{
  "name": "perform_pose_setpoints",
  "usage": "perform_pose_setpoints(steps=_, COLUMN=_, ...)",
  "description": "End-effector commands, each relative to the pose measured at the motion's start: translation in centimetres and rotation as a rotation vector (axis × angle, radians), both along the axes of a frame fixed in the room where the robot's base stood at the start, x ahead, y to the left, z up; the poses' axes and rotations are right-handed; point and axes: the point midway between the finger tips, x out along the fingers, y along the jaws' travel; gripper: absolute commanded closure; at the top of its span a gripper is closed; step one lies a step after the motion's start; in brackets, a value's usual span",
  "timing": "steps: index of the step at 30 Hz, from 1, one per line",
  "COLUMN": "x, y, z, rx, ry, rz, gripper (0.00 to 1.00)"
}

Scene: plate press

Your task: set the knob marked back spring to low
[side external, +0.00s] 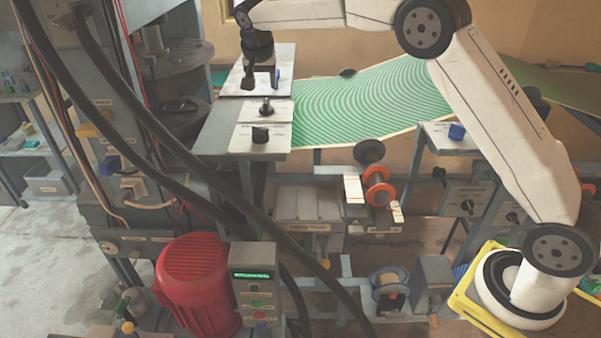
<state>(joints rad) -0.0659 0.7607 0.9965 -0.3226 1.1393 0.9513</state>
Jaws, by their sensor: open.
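My gripper (262,82) points down over the rearmost white plate (286,62) on the grey bench at upper left. It is open, with a dark finger on the left. In front of that plate are a black knob on a white plate (266,107) and a larger black knob (261,135) on the nearest plate. A blue knob (457,131) sits on a panel at right. The markings are too small to read, so I cannot tell which knob is back spring.
A green striped sheet (375,98) lies right of the bench knobs. Thick black cables (190,150) cross the foreground. A red motor (197,285) and a grey control box (256,283) stand below. More dark knobs (467,207) are on low boxes at right.

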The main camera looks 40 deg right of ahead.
Motion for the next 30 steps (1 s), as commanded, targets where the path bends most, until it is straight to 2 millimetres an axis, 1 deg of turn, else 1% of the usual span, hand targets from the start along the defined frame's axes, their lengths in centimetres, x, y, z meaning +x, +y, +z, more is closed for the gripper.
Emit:
perform_pose_setpoints(steps=9, x=1.0, y=-1.1, z=-3.6, rx=0.000, ry=0.003, rz=-0.001, gripper=0.46)
perform_pose_setpoints(steps=15, x=1.5, y=-1.6, z=-5.4, rx=0.001, ry=0.001, rz=0.000, gripper=0.46)
perform_pose_setpoints(steps=21, x=1.8, y=-1.8, z=-6.0, rx=0.000, ry=-0.001, rz=0.000, gripper=0.46)
perform_pose_setpoints(steps=28, x=1.8, y=-1.8, z=-6.0, rx=0.000, ry=-0.001, rz=0.000, gripper=0.46)
perform_pose_setpoints(steps=29, x=1.8, y=-1.8, z=-6.0, rx=0.000, ry=-0.001, rz=0.000, gripper=0.55)
perform_pose_setpoints(steps=30, x=1.8, y=-1.8, z=-6.0, rx=0.000, ry=-0.001, rz=0.001, gripper=0.68)
